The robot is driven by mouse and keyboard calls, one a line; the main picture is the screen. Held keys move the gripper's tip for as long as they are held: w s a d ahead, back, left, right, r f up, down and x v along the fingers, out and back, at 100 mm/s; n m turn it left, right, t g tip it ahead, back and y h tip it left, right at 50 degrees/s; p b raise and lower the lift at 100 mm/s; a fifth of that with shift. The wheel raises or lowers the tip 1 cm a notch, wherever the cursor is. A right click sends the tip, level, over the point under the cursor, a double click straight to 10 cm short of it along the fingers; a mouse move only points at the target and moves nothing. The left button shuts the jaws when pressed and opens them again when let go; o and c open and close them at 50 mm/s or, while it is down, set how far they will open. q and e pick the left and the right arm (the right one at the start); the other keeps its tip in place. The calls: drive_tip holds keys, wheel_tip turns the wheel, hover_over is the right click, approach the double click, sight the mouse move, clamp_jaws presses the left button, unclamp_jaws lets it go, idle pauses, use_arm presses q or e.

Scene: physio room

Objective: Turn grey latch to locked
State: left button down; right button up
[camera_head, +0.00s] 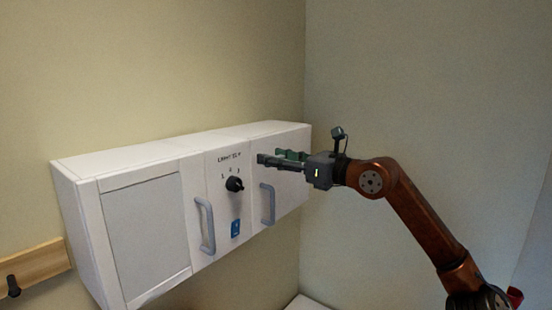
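A white wall cabinet (142,160) has a narrow panel between its doors. On this panel sits a dark round knob (234,184) with small marks above it and a printed label (230,158), too small to read surely. The knob looks nearly black; no other part that looks like a latch shows, and I cannot tell which mark it points at. My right gripper (270,156) is at the cabinet's upper right, right of and above the knob and apart from it. Its two fingers stand apart with nothing between them. My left gripper is not in view.
Grey bar handles stand left (205,226) and right (268,204) of the knob. A blue sticker (235,228) is below it. A wooden rail (38,263) with a dark peg (13,286) is at lower left. The space right of the cabinet is clear except for my arm.

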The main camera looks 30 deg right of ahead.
drive_tip(key=shift+o, duration=1.1)
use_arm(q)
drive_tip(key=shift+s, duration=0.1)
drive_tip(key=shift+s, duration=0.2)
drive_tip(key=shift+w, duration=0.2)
use_arm(e)
drive_tip(key=v, duration=1.2)
drive_tip(key=shift+d, duration=0.1)
drive_tip(key=shift+f, duration=0.1)
